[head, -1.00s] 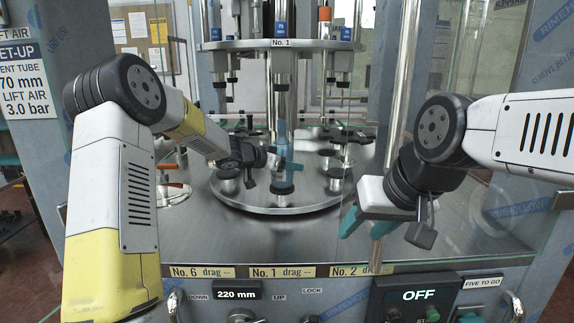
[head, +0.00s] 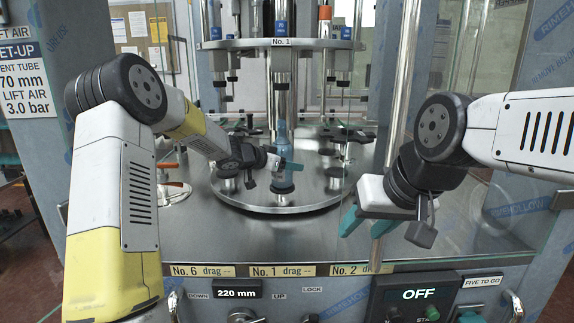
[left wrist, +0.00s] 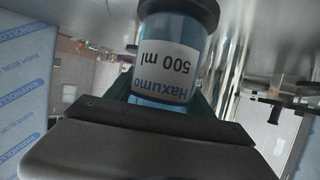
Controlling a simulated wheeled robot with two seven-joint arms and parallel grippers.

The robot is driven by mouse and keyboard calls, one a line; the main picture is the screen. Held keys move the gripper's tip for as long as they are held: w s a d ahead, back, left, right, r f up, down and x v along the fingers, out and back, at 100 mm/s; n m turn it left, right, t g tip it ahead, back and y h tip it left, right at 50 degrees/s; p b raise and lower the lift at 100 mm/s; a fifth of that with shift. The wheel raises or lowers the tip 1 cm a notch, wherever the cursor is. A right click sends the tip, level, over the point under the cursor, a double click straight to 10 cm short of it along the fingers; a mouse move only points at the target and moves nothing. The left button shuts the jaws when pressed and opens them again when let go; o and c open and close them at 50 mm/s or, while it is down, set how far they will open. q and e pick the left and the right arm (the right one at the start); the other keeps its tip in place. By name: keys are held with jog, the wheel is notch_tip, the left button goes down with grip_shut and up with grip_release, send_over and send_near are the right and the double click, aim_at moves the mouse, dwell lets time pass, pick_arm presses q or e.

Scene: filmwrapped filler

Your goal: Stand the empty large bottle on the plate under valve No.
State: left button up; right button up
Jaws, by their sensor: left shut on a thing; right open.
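The large bottle (head: 283,182) is clear blue and upright on the turntable under the "No. 1" sign (head: 282,42). My left gripper (head: 284,166) is shut around its body. The No. 1 valve (head: 281,75) is above the bottle. My right gripper (head: 364,222) is open and empty, right of the turntable.
Other black plates (head: 228,168) on pedestals ring the steel turntable (head: 300,205). Valves (head: 340,62) hang from the ring above. A vertical steel post (head: 398,110) stands beside my right gripper. The front deck (head: 230,235) is clear.

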pick_arm(q)
jog(key=shift+f, duration=0.15)
jog(key=o, duration=1.4)
jog(key=shift+o, duration=0.3)
